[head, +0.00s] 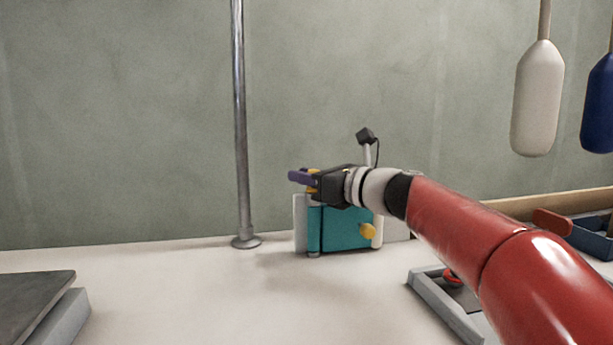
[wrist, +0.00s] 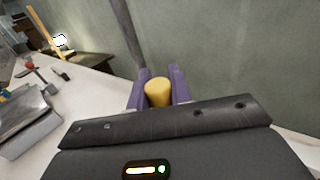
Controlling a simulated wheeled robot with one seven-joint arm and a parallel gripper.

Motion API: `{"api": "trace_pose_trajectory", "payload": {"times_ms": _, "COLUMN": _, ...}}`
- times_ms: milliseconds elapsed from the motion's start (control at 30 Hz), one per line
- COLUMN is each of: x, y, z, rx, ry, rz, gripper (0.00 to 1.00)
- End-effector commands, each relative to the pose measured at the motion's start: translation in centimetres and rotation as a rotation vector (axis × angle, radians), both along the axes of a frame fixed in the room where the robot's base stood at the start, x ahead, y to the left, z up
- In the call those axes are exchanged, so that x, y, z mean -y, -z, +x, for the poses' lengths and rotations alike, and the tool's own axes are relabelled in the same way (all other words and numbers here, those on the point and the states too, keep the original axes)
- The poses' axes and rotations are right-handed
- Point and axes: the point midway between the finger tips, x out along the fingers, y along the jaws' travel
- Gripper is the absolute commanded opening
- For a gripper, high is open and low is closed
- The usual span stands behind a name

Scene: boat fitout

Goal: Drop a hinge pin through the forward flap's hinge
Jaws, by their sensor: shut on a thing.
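The forward flap (head: 343,229) is a teal panel with a yellow knob (head: 367,231), standing on the counter in the head view. At its left edge is a white upright (head: 299,222), with a dark hinge line between them. My gripper (head: 303,180) has purple fingers and is above this hinge edge. In the wrist view the fingers are shut on the yellow hinge pin (wrist: 158,93), whose round head shows between them. Only a little yellow shows at the fingers in the head view. The pin's lower end is hidden, so I cannot tell whether it is in the hinge.
A metal pole (head: 241,130) stands left of the flap. A small dark device on a stalk (head: 366,136) rises behind my gripper. A grey tray (head: 440,305) lies at right under my arm, and a dark-topped block (head: 40,300) at left. The counter between is clear.

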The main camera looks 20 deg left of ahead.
Motion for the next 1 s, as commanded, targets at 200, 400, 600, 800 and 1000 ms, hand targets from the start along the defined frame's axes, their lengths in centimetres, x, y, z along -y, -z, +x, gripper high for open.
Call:
{"api": "trace_pose_trajectory", "payload": {"times_ms": 200, "x": 0.0, "y": 0.0, "z": 0.0, "rx": 0.0, "ry": 0.0, "rz": 0.0, "gripper": 0.43}}
{"api": "trace_pose_trajectory", "payload": {"times_ms": 400, "x": 0.0, "y": 0.0, "z": 0.0, "rx": 0.0, "ry": 0.0, "rz": 0.0, "gripper": 0.46}}
{"api": "trace_pose_trajectory", "payload": {"times_ms": 600, "x": 0.8, "y": 0.0, "z": -0.3, "rx": 0.0, "ry": 0.001, "rz": 0.0, "gripper": 0.46}}
{"api": "trace_pose_trajectory", "payload": {"times_ms": 800, "x": 4.0, "y": 0.0, "z": -1.4, "rx": 0.0, "ry": 0.004, "rz": -0.001, "gripper": 0.46}}
{"api": "trace_pose_trajectory", "payload": {"times_ms": 1000, "x": 6.5, "y": 0.0, "z": -2.5, "rx": 0.0, "ry": 0.001, "rz": -0.001, "gripper": 0.46}}
